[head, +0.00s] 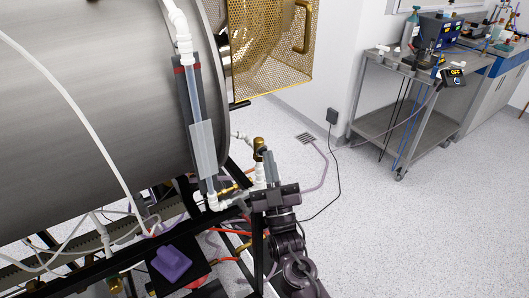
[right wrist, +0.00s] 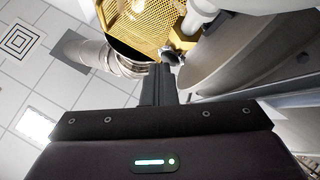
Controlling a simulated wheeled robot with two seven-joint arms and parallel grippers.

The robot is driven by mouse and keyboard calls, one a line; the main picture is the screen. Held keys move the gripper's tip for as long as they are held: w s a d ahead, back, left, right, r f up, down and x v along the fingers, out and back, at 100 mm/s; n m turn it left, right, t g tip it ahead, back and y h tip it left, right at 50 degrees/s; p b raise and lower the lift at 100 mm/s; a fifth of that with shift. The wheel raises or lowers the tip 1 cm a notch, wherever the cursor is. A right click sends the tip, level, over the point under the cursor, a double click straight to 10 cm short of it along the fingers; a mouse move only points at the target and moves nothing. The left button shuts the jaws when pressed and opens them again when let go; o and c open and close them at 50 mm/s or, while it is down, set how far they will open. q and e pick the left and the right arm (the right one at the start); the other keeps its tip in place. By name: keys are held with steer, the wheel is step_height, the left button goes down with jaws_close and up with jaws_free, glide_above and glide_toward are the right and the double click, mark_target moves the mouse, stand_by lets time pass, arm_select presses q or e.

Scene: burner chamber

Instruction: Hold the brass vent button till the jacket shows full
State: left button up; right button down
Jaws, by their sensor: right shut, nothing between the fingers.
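The brass vent valve with its button (head: 259,146) stands on a white fitting beside the lower end of the chamber. My right gripper (head: 269,156) is shut and empty, with its fingers upright just right of the brass part in the head view. I cannot tell whether they touch it. The closed fingers also show in the right wrist view (right wrist: 159,76). The jacket's sight tube (head: 194,92) runs down the chamber's side on a grey backing with a red mark near its top. Its level is too small to read surely. My left gripper is out of view.
The big steel chamber (head: 95,95) fills the left. A yellow perforated guard (head: 275,45) stands at its end. A black frame, hoses and a purple object (head: 172,263) lie below. A steel cart (head: 408,75) stands back right; the floor between is mostly clear.

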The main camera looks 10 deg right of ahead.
steer(key=shift+s, duration=0.15)
steer(key=shift+s+d+p, duration=0.25)
steer(key=shift+s+p, duration=0.05)
steer(key=shift+s, duration=0.35)
steer(key=s, duration=0.1)
steer(key=s+d+p, duration=0.1)
steer(key=s, duration=0.1)
steer(key=s+p, duration=0.1)
steer(key=shift+s+d, duration=0.35)
